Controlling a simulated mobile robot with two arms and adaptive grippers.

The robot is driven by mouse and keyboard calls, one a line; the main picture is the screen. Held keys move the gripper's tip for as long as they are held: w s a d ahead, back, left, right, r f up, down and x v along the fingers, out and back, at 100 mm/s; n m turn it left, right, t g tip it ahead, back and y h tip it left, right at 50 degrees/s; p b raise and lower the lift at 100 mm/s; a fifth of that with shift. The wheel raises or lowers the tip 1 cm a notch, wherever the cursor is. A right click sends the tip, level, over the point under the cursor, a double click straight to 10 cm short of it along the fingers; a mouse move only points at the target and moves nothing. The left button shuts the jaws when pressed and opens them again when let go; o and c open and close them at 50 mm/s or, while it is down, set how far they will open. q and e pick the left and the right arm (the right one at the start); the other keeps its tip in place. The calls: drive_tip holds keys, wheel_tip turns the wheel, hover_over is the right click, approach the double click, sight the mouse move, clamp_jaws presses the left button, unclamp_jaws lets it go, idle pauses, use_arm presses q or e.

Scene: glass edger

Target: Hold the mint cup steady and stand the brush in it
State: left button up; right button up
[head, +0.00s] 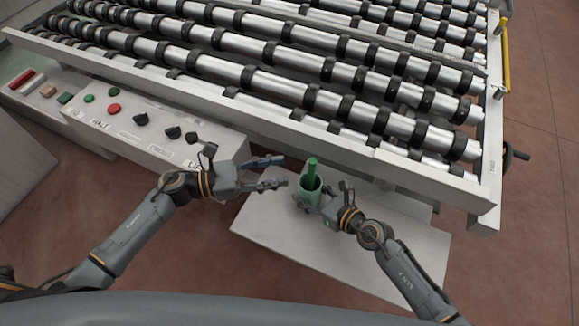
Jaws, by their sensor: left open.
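The mint cup (308,197) stands upright on the pale bench top near its back edge. The green brush (312,170) stands in the cup, its upper part showing above the rim and its lower end hidden inside. My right gripper (308,203) is at the cup's lower front, closed around it; part of its far finger is hidden by the cup. My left gripper (279,172) is open and empty to the left of the cup, fingers pointing right, apart from the brush.
The bench top (270,230) is bare in front of the cup. Behind stands the edger with its roller conveyor (300,95) and a metal rail close to the cup. A control panel (150,130) with knobs and buttons lies behind my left gripper.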

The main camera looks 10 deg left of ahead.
idle(0.3)
drive_tip(key=o, duration=1.2)
drive_tip(key=shift+o, duration=0.2)
